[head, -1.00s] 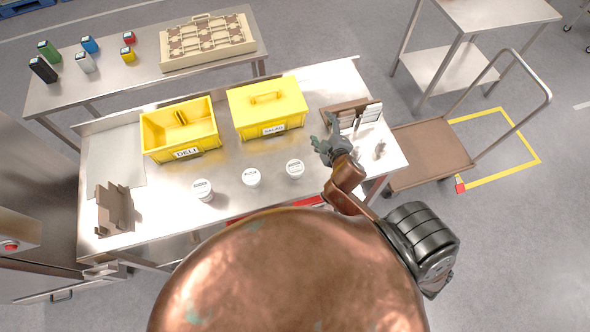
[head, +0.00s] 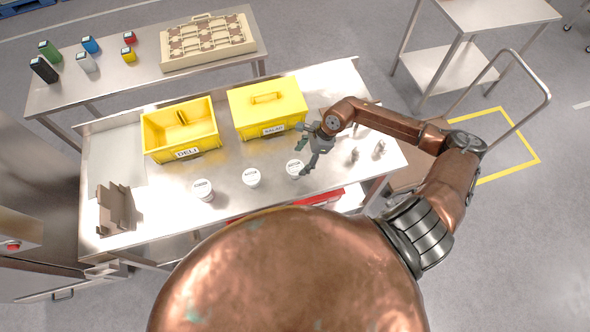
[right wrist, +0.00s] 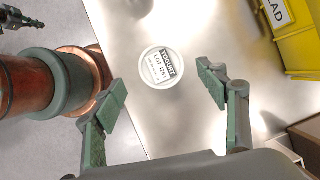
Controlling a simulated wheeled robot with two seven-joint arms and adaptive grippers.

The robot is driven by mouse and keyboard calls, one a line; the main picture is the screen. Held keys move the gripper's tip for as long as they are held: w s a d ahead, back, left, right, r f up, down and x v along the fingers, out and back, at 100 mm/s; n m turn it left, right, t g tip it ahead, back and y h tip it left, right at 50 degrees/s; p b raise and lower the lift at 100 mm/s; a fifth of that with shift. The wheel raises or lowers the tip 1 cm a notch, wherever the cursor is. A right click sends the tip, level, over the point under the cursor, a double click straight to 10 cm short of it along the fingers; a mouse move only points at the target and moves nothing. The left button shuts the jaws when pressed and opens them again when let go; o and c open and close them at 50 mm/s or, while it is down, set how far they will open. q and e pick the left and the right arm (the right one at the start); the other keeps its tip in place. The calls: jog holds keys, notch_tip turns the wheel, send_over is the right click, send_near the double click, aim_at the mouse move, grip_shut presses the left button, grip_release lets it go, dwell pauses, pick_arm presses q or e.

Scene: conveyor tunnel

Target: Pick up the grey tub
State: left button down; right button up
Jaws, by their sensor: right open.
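Three small round tubs with pale lids stand on the steel table: a left one (head: 203,190), a middle one (head: 251,177) and a right one (head: 295,168). I cannot tell by colour which is the grey one. My right gripper (head: 314,166) is open and empty, close by the right tub. In the right wrist view a tub (right wrist: 162,67) labelled YOGURT shows between the spread fingers (right wrist: 160,80), apart from both. My left gripper is outside the head view; a dark part at the wrist view's top left (right wrist: 15,18) looks like it, jaws unclear.
An open yellow DELI crate (head: 150,145) and a lidded yellow SALAD crate (head: 268,104) stand behind the tubs. A brown cardboard piece (head: 115,208) is at the table's left. Small metal items (head: 379,150) are at its right. A red object (head: 322,198) shows at the front edge.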

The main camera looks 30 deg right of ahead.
aim_at(296, 167)
jog(key=shift+d+f, duration=0.25)
jog(key=shift+f, duration=0.2)
jog(key=shift+p+x, duration=0.3)
jog(key=shift+x, duration=0.6)
jog(key=p+x, duration=0.1)
jog(key=x, duration=0.3)
jog(key=shift+p, duration=0.4)
jog(key=shift+a+f, duration=0.2)
jog(key=shift+f, duration=0.4)
jog(key=shift+c, duration=0.5)
jog(key=c, duration=1.1)
